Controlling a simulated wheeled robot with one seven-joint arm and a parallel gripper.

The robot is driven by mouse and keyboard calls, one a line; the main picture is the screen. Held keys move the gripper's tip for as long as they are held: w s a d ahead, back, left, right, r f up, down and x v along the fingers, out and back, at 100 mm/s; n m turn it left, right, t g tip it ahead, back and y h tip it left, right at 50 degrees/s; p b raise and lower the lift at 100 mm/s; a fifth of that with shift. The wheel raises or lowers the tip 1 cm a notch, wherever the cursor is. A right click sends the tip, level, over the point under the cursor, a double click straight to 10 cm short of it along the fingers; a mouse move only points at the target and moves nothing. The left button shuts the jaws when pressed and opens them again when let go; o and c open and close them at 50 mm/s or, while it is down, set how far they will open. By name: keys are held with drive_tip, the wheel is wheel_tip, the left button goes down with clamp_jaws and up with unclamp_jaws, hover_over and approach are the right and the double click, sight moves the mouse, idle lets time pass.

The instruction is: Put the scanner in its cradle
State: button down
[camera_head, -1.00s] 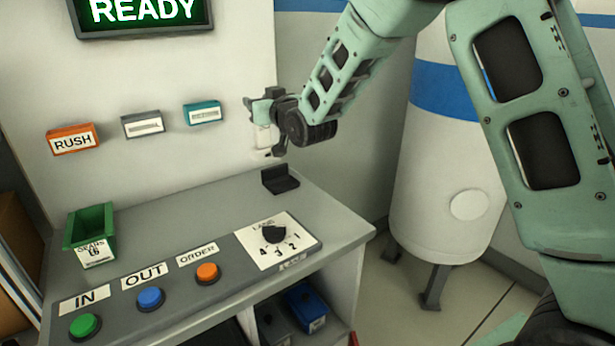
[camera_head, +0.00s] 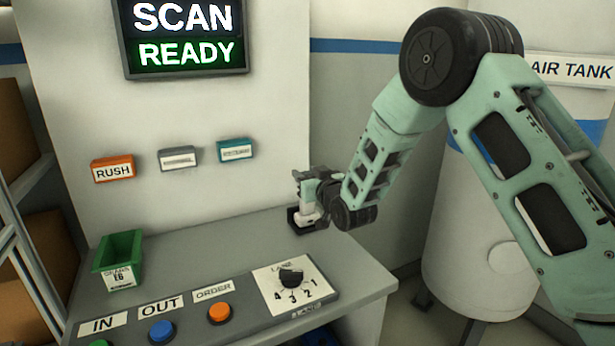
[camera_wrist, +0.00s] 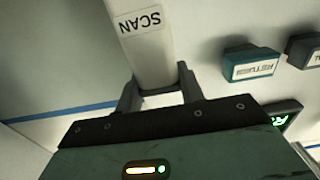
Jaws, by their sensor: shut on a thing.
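The scanner (camera_head: 308,198) is a pale upright device, seen small beside my gripper in the head view. In the wrist view the scanner (camera_wrist: 152,50) carries a SCAN label and sits between the two fingers. My gripper (camera_head: 311,186) is shut on it; its fingers also show in the wrist view (camera_wrist: 157,90). The black cradle (camera_head: 296,218) is on the back right of the grey counter. The scanner's lower end is at the cradle and overlaps it in the head view. I cannot tell whether it is fully seated, as the contact is too small to see.
A green bin (camera_head: 118,262) stands at the counter's left. A rotary lane knob (camera_head: 291,277) and coloured buttons, such as the orange one (camera_head: 219,312), line the front. Three small tags, including RUSH (camera_head: 113,169), are on the wall behind. A white tank (camera_head: 480,240) stands right.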

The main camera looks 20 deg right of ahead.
drive_tip(key=shift+f, duration=0.3)
drive_tip(key=shift+f, duration=0.2)
drive_tip(key=c, duration=0.9)
unclamp_jaws()
drive_tip(key=shift+r, duration=0.1)
